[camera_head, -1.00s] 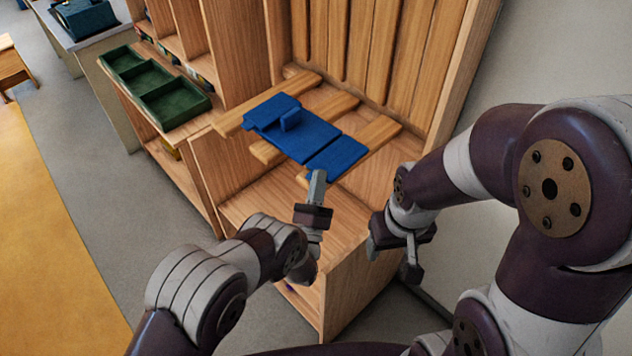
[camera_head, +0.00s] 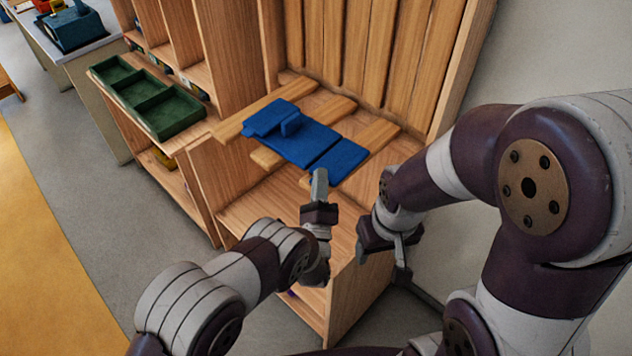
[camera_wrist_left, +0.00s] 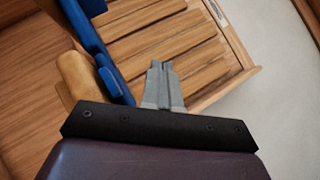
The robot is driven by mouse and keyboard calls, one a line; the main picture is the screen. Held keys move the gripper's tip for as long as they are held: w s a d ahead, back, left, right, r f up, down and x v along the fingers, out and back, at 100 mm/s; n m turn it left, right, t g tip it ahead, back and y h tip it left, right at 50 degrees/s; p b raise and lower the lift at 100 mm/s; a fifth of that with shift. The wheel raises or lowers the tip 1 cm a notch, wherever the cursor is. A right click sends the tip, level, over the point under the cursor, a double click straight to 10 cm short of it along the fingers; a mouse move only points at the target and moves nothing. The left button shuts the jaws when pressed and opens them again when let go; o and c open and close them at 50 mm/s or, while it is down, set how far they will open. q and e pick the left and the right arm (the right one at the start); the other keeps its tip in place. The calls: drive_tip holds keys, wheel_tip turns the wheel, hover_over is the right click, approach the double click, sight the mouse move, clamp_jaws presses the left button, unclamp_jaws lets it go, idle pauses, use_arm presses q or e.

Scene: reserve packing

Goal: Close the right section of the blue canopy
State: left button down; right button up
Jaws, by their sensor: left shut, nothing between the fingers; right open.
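The blue canopy (camera_head: 302,148) lies across wooden slats inside a wooden cabinet, with a small upright blue block on its middle. Its right section (camera_head: 340,158) is a separate flat panel beyond a thin seam. My left gripper (camera_head: 319,184) is shut and empty, its tips at the near edge of the right section; contact cannot be told. In the left wrist view, the shut fingers (camera_wrist_left: 162,84) are over slats, just right of a long blue edge (camera_wrist_left: 97,45) of the canopy. My right gripper (camera_head: 384,250) is open and empty, low at the cabinet's right side.
Wooden slats (camera_head: 375,136) and the cabinet's back boards (camera_head: 385,55) surround the canopy. A green divided tray (camera_head: 148,97) sits on a shelf to the left. A pale wall stands on the right, close to my right arm.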

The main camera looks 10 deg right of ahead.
use_arm(q)
drive_tip(key=shift+w+a+r+n, duration=0.15)
drive_tip(key=shift+r+n, duration=0.1)
drive_tip(key=shift+n, duration=0.25)
use_arm(e)
drive_tip(key=shift+a+r, duration=0.15)
drive_tip(key=shift+a, duration=0.25)
drive_tip(key=shift+d, duration=0.1)
idle(0.5)
